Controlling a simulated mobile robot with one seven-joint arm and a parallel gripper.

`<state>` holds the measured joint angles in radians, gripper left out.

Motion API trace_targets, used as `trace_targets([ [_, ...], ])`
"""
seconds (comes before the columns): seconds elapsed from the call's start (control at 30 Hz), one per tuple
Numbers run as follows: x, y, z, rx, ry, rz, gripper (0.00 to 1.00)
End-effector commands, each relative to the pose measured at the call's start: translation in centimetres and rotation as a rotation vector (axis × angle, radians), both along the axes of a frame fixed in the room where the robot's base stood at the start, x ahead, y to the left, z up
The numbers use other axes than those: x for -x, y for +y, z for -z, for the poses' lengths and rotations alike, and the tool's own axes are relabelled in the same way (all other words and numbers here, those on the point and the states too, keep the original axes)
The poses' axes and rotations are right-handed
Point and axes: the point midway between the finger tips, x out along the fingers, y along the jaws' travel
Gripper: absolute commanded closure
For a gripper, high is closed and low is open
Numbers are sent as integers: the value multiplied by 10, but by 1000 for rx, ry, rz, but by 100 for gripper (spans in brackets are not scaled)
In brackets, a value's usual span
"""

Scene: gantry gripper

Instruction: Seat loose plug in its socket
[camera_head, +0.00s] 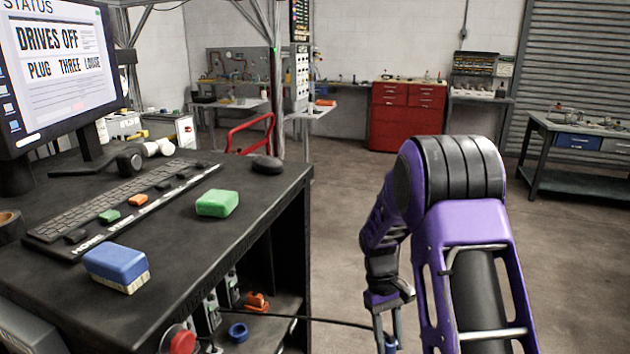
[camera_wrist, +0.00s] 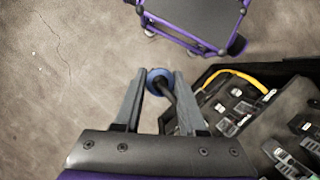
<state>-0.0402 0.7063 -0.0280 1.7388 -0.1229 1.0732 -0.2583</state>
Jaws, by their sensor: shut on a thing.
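My gripper (camera_wrist: 158,88) is shut on a plug (camera_wrist: 158,75) with a blue round collar and a dark body, held between the fingertips. In the head view my gripper (camera_head: 386,336) hangs right of the desk, cut by the bottom edge, and the plug cannot be made out. A black cable (camera_head: 335,321) runs from under the desk toward it. Grey outlets (camera_head: 213,312) stand upright below the desk top, near a blue ring-shaped part (camera_head: 238,332) and an orange part (camera_head: 257,300). I cannot tell which is the plug's socket.
In the wrist view a dark panel (camera_wrist: 225,120) with a yellow cable (camera_wrist: 235,75) lies right. Floor right of the desk is clear.

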Motion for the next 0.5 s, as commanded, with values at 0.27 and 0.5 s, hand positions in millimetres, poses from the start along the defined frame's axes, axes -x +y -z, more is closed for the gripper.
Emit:
trace_targets([
  [0.27, 10, 19, -14, 0, -1, 334, 100],
  [0.5, 11, 20, -14, 1, 0, 357, 100],
])
